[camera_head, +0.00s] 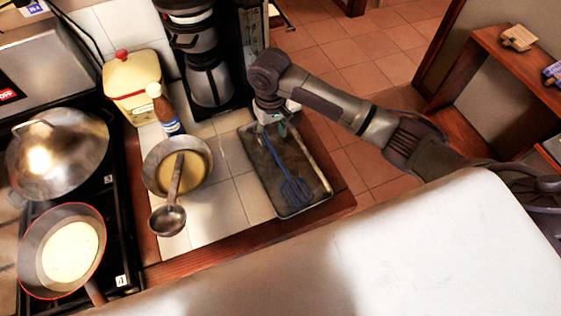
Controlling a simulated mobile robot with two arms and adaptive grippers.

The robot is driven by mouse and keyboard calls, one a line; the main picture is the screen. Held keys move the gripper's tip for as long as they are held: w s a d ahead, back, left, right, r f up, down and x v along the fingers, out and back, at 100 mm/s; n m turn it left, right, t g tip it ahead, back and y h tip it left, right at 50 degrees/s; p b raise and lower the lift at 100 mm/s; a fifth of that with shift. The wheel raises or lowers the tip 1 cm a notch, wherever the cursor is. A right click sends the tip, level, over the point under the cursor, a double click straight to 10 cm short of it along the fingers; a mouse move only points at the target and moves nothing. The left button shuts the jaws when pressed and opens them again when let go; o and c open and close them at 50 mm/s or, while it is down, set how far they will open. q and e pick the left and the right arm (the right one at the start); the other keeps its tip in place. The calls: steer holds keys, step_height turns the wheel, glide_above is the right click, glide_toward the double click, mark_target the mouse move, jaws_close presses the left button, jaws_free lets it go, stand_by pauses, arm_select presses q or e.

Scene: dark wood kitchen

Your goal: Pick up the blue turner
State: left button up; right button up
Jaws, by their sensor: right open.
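The blue turner (293,188) lies in a dark metal tray (288,213) on the counter. Its slotted head points toward the front right of the tray and its handle runs back toward the tray's far end. My right gripper (271,124) is over the far end of the tray, at the handle end of the turner. Its jaws are open, small and partly hidden by the arm's wrist. I cannot tell whether a finger touches the handle. My left gripper is not in view.
Left of the tray are a pan (150,172) with a ladle (171,215), a bottle (166,112) and a yellow canister (128,88). A coffee maker (207,80) stands behind. A stove with a lidded pan (58,155) and a red-rimmed pan (70,249) is further left.

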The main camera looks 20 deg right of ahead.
mark_target(272, 149)
steer(key=shift+s+f+p, duration=0.25)
steer(key=shift+f+p, duration=0.15)
steer(key=shift+f, duration=0.25)
step_height(272, 149, down, 4)
steer(key=shift+a+r+p, duration=0.1)
steer(key=shift+r+p, duration=0.15)
steer(key=shift+p, duration=0.2)
steer(key=shift+f, duration=0.25)
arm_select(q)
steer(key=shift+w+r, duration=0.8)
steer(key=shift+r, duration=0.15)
arm_select(e)
jaws_close()
